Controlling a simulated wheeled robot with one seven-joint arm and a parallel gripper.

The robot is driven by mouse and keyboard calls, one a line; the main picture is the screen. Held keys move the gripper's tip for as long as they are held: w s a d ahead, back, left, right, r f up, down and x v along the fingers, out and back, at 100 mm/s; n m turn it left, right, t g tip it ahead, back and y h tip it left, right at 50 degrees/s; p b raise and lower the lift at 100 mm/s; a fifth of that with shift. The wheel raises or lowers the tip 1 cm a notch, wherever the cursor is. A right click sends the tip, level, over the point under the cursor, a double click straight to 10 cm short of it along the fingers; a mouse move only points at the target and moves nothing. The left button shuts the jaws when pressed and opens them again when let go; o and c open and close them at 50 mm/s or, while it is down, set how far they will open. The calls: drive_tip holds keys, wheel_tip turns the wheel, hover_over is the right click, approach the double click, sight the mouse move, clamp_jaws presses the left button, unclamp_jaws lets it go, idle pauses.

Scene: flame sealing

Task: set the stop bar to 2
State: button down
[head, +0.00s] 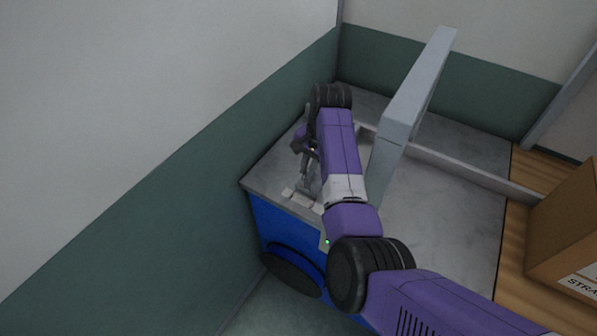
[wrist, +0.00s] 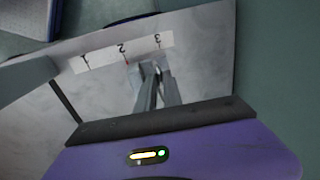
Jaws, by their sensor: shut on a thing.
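A white scale strip (wrist: 124,50) marked 1, 2 and 3 lies on the grey worktop in the wrist view. A thin red mark (wrist: 126,62) shows just below the 2. My gripper (wrist: 154,72) is shut on a small grey piece (wrist: 138,69), which appears to be part of the stop bar, just below the strip between 2 and 3. The fingers hide much of this piece. In the head view my gripper (head: 304,178) points down near the worktop's front left corner, close to the pale strip (head: 299,197); the held piece is too small to make out there.
A tall grey frame (head: 405,105) stands on the worktop (head: 440,220), right of my arm. A low grey rail (head: 465,172) crosses the worktop behind it. A green wall (head: 215,160) runs close on the left. A cardboard box (head: 568,230) sits at the right.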

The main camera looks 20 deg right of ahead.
drive_tip(key=shift+s, duration=0.1)
drive_tip(key=c, duration=1.8)
unclamp_jaws()
drive_tip(key=shift+o, duration=0.2)
drive_tip(key=shift+r, duration=0.1)
wheel_tip(320, 180, up, 8)
drive_tip(key=s+d+b, duration=0.1)
drive_tip(key=shift+f, duration=0.25)
drive_tip(key=shift+s, duration=0.1)
